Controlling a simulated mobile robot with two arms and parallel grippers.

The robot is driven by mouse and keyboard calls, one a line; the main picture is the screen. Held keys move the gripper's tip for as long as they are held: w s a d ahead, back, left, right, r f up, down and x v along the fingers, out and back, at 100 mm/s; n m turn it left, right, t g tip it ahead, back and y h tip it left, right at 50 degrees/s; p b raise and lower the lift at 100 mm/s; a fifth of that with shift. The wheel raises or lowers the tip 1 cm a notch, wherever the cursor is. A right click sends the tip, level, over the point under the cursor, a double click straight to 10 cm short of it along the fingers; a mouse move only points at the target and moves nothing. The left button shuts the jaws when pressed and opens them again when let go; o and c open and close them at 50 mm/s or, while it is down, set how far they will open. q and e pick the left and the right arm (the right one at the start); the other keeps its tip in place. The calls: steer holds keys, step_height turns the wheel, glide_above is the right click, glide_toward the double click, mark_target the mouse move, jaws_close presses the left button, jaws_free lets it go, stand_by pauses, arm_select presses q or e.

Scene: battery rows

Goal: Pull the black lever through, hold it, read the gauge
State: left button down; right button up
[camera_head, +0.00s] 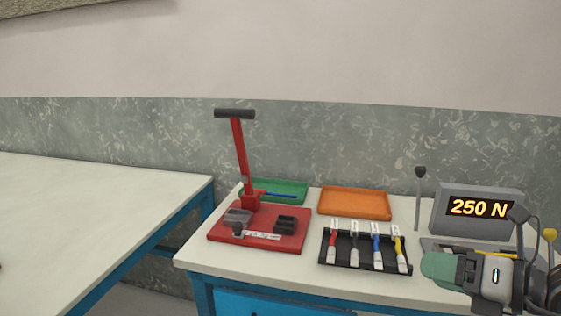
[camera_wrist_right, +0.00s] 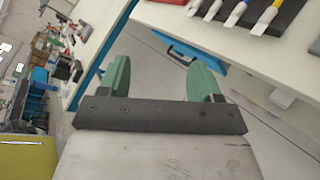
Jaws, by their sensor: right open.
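The gauge (camera_head: 477,212) is a grey box at the right of the bench, with "250 N" in yellow on its dark display. A thin upright lever with a black knob (camera_head: 420,172) stands just left of it. My right gripper (camera_head: 442,268), with green fingers, is in front of the gauge at the bench's right front and apart from that lever. In the right wrist view the gripper (camera_wrist_right: 161,82) is open, with nothing between its fingers. My arm hides part of the gauge's base. My left gripper is not in view.
A red press (camera_head: 285,240) with a black-topped handle stands on the bench's left. A green tray (camera_head: 290,185) and orange tray (camera_head: 354,203) lie behind. A black rack (camera_head: 342,262) holds several coloured-wire clips. Another table (camera_head: 90,215) stands left, its visible top mostly clear.

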steer(key=s+d+f+m+t+h, duration=0.25)
steer(key=f+m+h, duration=0.55)
steer(key=m, duration=0.8)
steer(key=s+d+f+m+t+h, duration=0.1)
steer(key=s+f+m+t+h, duration=0.15)
steer(key=f+m+h, duration=0.75)
steer(key=s+a+f+m+g+y, duration=0.4)
steer(key=s+f+g, duration=0.2)
steer(key=s+f, duration=0.15)
steer(key=s+a+f+m+g+y, duration=0.4)
steer(key=s+f+g, duration=0.2)
steer(key=s+f, duration=0.15)
step_height(320, 180, down, 22)
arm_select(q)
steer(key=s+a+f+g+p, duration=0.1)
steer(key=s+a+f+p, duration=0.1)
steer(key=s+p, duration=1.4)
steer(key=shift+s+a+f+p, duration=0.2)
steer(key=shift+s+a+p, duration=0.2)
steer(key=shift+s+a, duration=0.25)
arm_select(e)
steer(key=s+d+f+g, duration=0.1)
steer(key=s+d+g, duration=0.1)
steer(key=s, duration=1.5)
steer(key=shift+s+d+f+h, duration=0.3)
steer(key=shift+d+f, duration=0.1)
steer(key=shift+d, duration=0.2)
